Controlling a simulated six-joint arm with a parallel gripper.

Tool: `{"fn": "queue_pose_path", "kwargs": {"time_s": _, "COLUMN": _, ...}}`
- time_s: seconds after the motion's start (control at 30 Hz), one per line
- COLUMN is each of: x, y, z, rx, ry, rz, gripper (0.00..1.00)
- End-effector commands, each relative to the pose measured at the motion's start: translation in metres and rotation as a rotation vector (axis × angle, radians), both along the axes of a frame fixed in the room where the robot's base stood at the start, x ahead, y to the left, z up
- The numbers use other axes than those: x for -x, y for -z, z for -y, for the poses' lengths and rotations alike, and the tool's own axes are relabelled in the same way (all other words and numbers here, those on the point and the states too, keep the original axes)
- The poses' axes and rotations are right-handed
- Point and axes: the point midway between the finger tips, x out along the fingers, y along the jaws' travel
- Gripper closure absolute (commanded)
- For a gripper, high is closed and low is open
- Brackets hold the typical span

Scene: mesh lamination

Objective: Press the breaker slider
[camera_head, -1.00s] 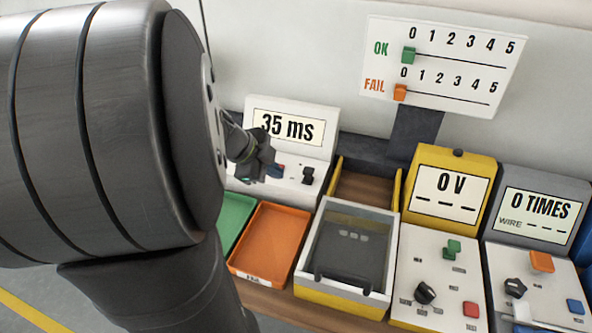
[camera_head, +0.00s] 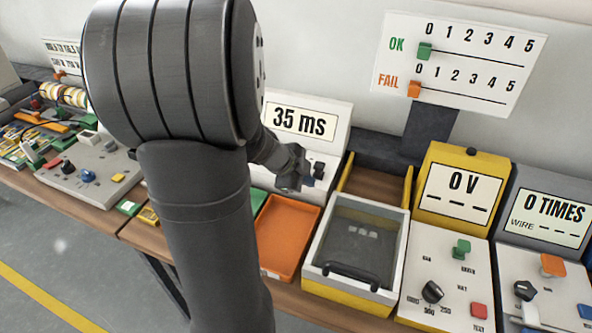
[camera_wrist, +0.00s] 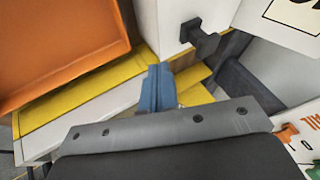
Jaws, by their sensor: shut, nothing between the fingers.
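The white tester reading "35 ms" (camera_head: 300,119) stands against the wall. A black knob (camera_head: 319,169) projects from its control face, and I take this for the breaker slider. In the wrist view the black knob (camera_wrist: 200,37) stands out from a white face near the top middle. My gripper (camera_head: 307,182) is shut and empty, its blue fingertips close beside the black knob. In the wrist view the fingertips (camera_wrist: 158,78) sit below and left of the knob, with a gap in the picture. I cannot tell the gap in depth. My wrist hides the left part of the control face.
An orange tray (camera_head: 286,238) and a lidded grey box (camera_head: 353,250) stand in front of the tester. A yellow-edged wooden bay (camera_head: 377,184) lies to its right. The "0 V" tester (camera_head: 456,195) and "0 TIMES" tester (camera_head: 548,216) stand farther right.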

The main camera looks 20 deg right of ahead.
Motion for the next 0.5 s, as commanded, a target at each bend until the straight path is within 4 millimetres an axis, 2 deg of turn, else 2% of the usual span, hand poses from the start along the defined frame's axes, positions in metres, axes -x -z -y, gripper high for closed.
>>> {"fn": "queue_pose_path", "kwargs": {"time_s": 0.2, "x": -0.022, "y": -0.001, "z": 0.022, "rx": 0.001, "ry": 0.000, "rz": 0.000, "gripper": 1.00}}
{"fn": "queue_pose_path", "kwargs": {"time_s": 0.5, "x": -0.028, "y": -0.001, "z": 0.028, "rx": 0.000, "ry": 0.000, "rz": 0.000, "gripper": 1.00}}
